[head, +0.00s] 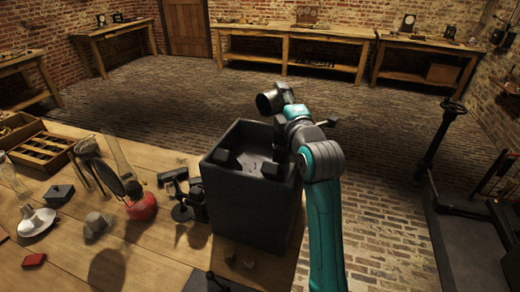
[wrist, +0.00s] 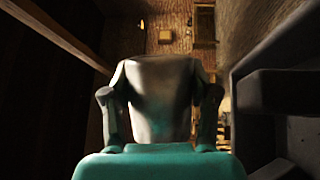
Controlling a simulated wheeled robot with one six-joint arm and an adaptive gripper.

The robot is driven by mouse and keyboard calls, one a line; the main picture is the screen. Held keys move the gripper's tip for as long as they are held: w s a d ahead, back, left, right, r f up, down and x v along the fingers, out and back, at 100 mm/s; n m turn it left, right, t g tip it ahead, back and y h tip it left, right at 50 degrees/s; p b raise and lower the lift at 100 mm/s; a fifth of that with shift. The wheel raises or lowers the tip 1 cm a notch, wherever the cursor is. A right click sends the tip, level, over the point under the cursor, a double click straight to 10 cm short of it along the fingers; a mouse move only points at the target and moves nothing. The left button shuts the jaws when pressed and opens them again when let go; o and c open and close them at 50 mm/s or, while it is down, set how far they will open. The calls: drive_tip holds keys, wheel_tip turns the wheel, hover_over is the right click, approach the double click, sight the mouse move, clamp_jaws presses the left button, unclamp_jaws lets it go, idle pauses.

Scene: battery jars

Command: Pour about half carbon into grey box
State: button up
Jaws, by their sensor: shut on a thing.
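The grey box (head: 252,212) is tall, dark and open-topped, at the right end of the wooden table in the head view. My gripper (wrist: 159,95) has one finger on each side of a grey, tapered vessel and is shut on it. The held vessel (wrist: 160,75) fills the middle of the wrist view; its mouth and contents are hidden there. In the head view my arm reaches over the box's right side. A grey cylinder with a dark round mouth, turned left, shows at its far end above the box's back edge; I cannot tell if it is the vessel. No carbon can be made out.
Left of the box stand a small black device (head: 180,192) and a red-based glass lamp (head: 141,206). A grey lump (head: 96,225), a white dish (head: 37,222) and a wooden tray (head: 43,150) lie further left. Open brick floor extends behind the table.

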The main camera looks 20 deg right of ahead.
drive_tip(key=shift+a+f+n+t, duration=0.2)
drive_tip(key=shift+f+n+t, duration=0.1)
drive_tip(key=shift+n, duration=0.5)
idle(1.2)
drive_tip(key=shift+s+a+r+n+t+y, duration=0.15)
drive_tip(key=shift+a+r+n+t+y, duration=0.2)
drive_tip(key=shift+n, duration=0.55)
idle(1.5)
drive_tip(key=shift+s+a+f+n+y+p, duration=0.1)
drive_tip(key=shift+a+f+n+y+p, duration=0.2)
drive_tip(key=shift+n, duration=0.5)
idle(0.9)
drive_tip(key=shift+d, duration=0.1)
drive_tip(key=shift+d+r+m, duration=0.2)
drive_tip(key=shift+r+m, duration=0.2)
drive_tip(key=shift+m, duration=0.1)
drive_tip(key=shift+w+d+f+m+h, duration=0.15)
drive_tip(key=shift+f+m+h, duration=0.1)
drive_tip(key=shift+m, duration=0.3)
drive_tip(key=shift+w+d+f+m+h, duration=0.1)
drive_tip(key=shift+d+f+m+h, duration=0.1)
drive_tip(key=shift+m, duration=0.35)
drive_tip(key=shift+g, duration=0.45)
